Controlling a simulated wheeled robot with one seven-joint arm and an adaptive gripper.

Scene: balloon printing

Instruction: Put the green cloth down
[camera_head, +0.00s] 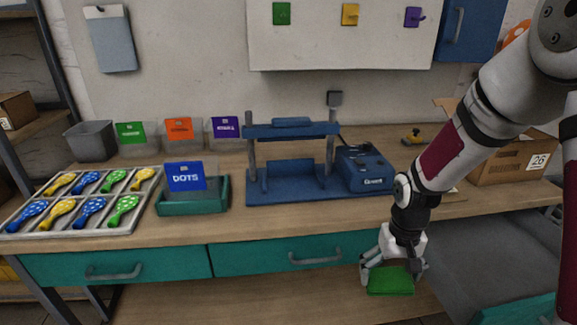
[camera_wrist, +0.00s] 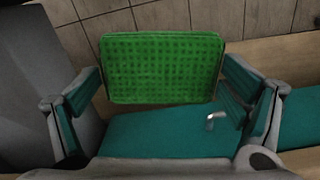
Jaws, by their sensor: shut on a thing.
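The green cloth (camera_head: 390,283) is a flat, rectangular green piece in front of the workbench, below the drawer fronts in the head view. My gripper (camera_head: 393,268) points down and is shut on the cloth near its upper edge. In the wrist view the cloth (camera_wrist: 163,68) shows a woven green face between the two fingers of my gripper (camera_wrist: 160,82). How firmly each fingertip touches it cannot be made out. In the head view the gripper hides part of the cloth's top.
The workbench (camera_head: 300,225) has teal drawers with grey handles (camera_head: 315,258). On it are a balloon tray (camera_head: 20,233), a green bin (camera_head: 192,205) with a DOTS card, a blue press (camera_head: 290,165) and a cardboard box (camera_head: 505,165). A wooden lower surface (camera_head: 270,300) lies beneath.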

